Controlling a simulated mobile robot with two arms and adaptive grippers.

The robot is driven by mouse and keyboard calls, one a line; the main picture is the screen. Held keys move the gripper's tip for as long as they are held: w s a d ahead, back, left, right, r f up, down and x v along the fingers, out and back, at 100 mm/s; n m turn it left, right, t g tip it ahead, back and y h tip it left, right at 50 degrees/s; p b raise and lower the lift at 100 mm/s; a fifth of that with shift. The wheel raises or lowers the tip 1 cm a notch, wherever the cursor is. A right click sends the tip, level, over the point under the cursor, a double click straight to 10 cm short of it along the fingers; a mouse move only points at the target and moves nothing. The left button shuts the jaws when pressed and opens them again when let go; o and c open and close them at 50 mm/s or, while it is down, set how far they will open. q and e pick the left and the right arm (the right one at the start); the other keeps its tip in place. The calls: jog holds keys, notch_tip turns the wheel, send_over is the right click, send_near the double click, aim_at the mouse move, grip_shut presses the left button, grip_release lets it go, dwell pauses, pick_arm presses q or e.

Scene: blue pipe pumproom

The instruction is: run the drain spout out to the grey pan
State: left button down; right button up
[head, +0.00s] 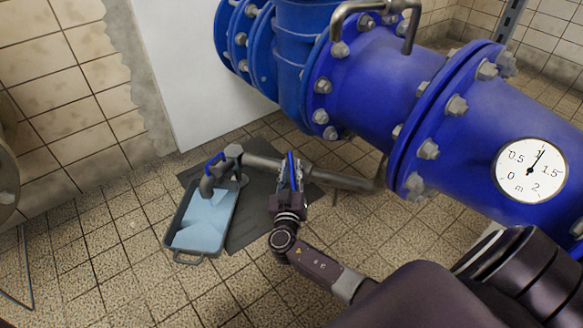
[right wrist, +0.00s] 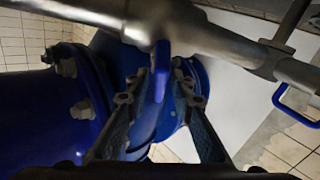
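The grey pan (head: 191,251) lies on the floor at the left in the head view, with a light blue, water-like surface inside. The drain spout (head: 206,186) hangs down over the pan's far end; its lower tip is hard to make out. The spout is on a grey drain pipe (head: 262,162), which also crosses the top of the right wrist view (right wrist: 90,12). A blue lever (right wrist: 160,72) on this pipe stands between the fingertips of my right gripper (right wrist: 160,80). The fingers are spread, with small gaps beside the lever. The left gripper is not in view.
A large blue flanged pipe (head: 370,75) with a round gauge (head: 530,170) fills the upper right. A blue loop handle (head: 214,160) is near the spout. A dark mat (head: 247,228) lies beside the pan. Tiled floor (head: 110,265) is clear at the lower left.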

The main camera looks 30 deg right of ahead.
grip_shut()
jog(key=shift+d, duration=0.1)
jog(key=shift+s+f+n+y, duration=0.1)
jog(key=shift+n+y, duration=0.3)
jog(key=shift+n, duration=0.3)
jog(key=shift+n+t+y, duration=0.4)
jog(key=shift+n+y, duration=0.4)
jog(key=shift+n, duration=0.1)
jog(key=shift+o, duration=1.3)
grip_release()
jog(key=shift+f, duration=0.1)
